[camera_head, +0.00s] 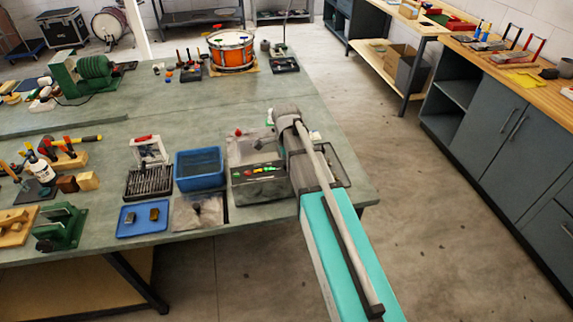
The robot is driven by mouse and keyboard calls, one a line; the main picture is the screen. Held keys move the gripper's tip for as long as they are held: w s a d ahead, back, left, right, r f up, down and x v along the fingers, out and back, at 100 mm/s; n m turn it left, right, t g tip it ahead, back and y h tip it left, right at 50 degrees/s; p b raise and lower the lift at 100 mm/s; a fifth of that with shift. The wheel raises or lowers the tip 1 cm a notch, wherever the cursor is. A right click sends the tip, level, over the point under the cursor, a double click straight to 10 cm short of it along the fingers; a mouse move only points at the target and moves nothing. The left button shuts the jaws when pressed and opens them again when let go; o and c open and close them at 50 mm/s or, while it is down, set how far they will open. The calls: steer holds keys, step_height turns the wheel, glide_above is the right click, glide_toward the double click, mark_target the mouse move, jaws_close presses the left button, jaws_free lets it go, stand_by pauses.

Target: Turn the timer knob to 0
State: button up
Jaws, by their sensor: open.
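I cannot make out the timer knob or its markings in the head view. A grey box-shaped unit (248,149) with a small red part on top stands on the green bench, just left of my arm's far joint. In front of it is a grey bin (258,188) with small coloured items inside. My arm reaches from the lower right over the bench's right end, and its bulky joint is beside the grey unit. My gripper's fingers cannot be made out; the arm hides what is behind and below it.
A blue tub (199,168), a rack of dark bits (148,182) and a blue tray (143,218) stand left of the bin. An orange drum (232,50) stands at the back of the bench (212,104). The floor (390,150) to the right is clear up to grey cabinets (490,130).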

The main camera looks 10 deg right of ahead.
jaws_close()
stand_by(0.5)
steer(key=shift+n, duration=0.4)
steer(key=n, duration=1)
steer(key=shift+s+n+h, duration=0.15)
steer(key=shift+n+h, duration=0.15)
steer(key=n, duration=0.6)
steer(key=shift+d+t, duration=0.1)
steer(key=shift+t, duration=0.2)
steer(key=n, duration=0.6)
